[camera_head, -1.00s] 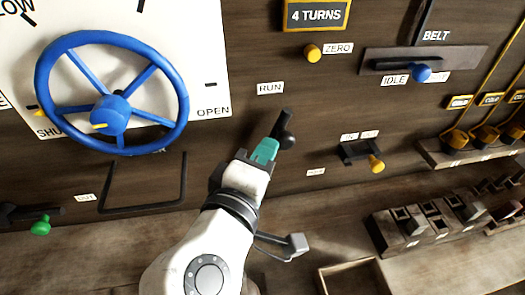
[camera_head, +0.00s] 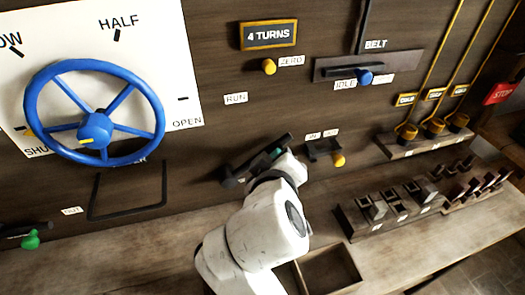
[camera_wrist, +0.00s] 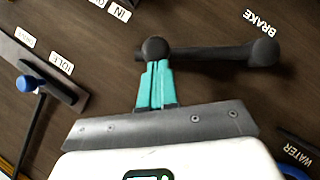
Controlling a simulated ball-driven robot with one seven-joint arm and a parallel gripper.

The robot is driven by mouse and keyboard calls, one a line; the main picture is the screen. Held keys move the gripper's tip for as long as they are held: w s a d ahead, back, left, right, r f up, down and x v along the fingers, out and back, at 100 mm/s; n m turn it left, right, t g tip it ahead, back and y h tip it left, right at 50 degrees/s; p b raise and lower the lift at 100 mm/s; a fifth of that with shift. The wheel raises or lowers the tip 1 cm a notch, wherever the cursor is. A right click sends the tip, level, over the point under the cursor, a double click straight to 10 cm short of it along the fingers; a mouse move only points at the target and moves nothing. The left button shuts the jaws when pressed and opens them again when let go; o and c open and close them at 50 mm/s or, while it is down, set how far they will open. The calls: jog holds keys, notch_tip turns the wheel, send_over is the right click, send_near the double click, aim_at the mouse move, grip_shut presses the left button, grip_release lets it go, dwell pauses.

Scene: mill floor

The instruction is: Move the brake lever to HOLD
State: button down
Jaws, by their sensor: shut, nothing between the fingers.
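The black brake lever (camera_head: 232,176) is on the dark wooden panel, slanting up to the right, partly hidden by my gripper. In the wrist view the lever (camera_wrist: 208,54) runs from a rounded end beside the BRAKE label (camera_wrist: 260,24) to a round knob (camera_wrist: 154,48). My gripper (camera_head: 276,151) is shut. Its teal fingertips (camera_wrist: 156,66) are at the knob, appearing to touch it, with nothing held between them. The RUN label (camera_head: 236,98) is up and left of my gripper. The HOLD label is not visible now.
A yellow-knobbed lever (camera_head: 338,160) is close to the right of my gripper. The blue belt knob (camera_head: 365,77) and yellow ZERO button (camera_head: 269,67) are above. A blue handwheel (camera_head: 95,127) is at left. An open wooden box (camera_head: 330,272) is on the bench below.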

jog(key=w+d+f+m+g+y, duration=0.1)
jog(key=d+f+m+y, duration=0.1)
jog(key=f, duration=0.5)
jog(key=shift+d+f+m+g+y+p, duration=0.35)
jog(key=shift+d+m, duration=0.25)
jog(key=shift+d, duration=0.55)
jog(key=shift+f, duration=0.1)
